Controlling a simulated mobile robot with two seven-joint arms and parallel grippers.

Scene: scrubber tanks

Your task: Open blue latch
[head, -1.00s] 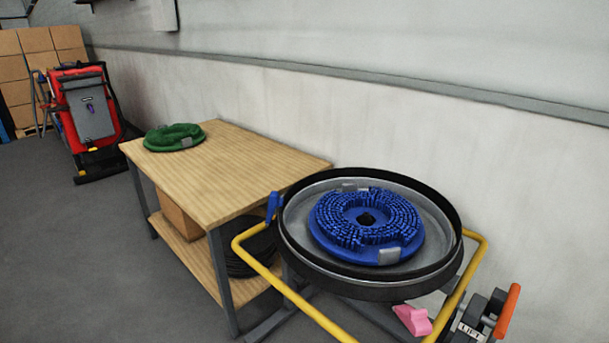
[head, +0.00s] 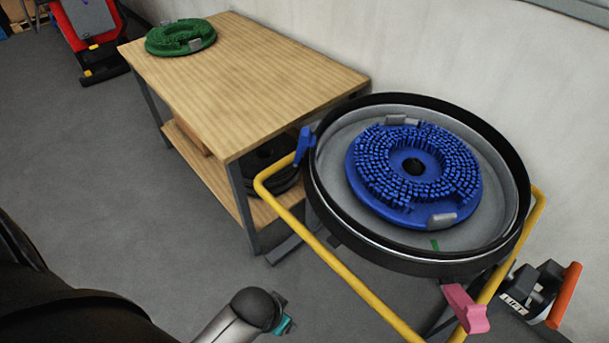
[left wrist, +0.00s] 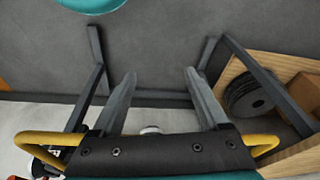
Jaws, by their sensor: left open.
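The blue latch (head: 304,146) is a small upright blue lever on the left outer side of the round black-rimmed housing (head: 350,235), beside the yellow frame. The blue brush disc (head: 415,175) lies inside the housing. My left arm enters the head view low on the left, and its gripper fingers do not clearly show there. In the left wrist view my left gripper (left wrist: 161,74) has its two grey fingers apart, with floor between them and nothing held. The latch does not show in that view. My right gripper is in neither view.
A yellow tube frame (head: 335,262) surrounds the housing, with a pink lever (head: 466,308) and an orange handle (head: 565,295) at lower right. A wooden workbench (head: 250,80) with a green brush disc (head: 181,37) stands behind on the left.

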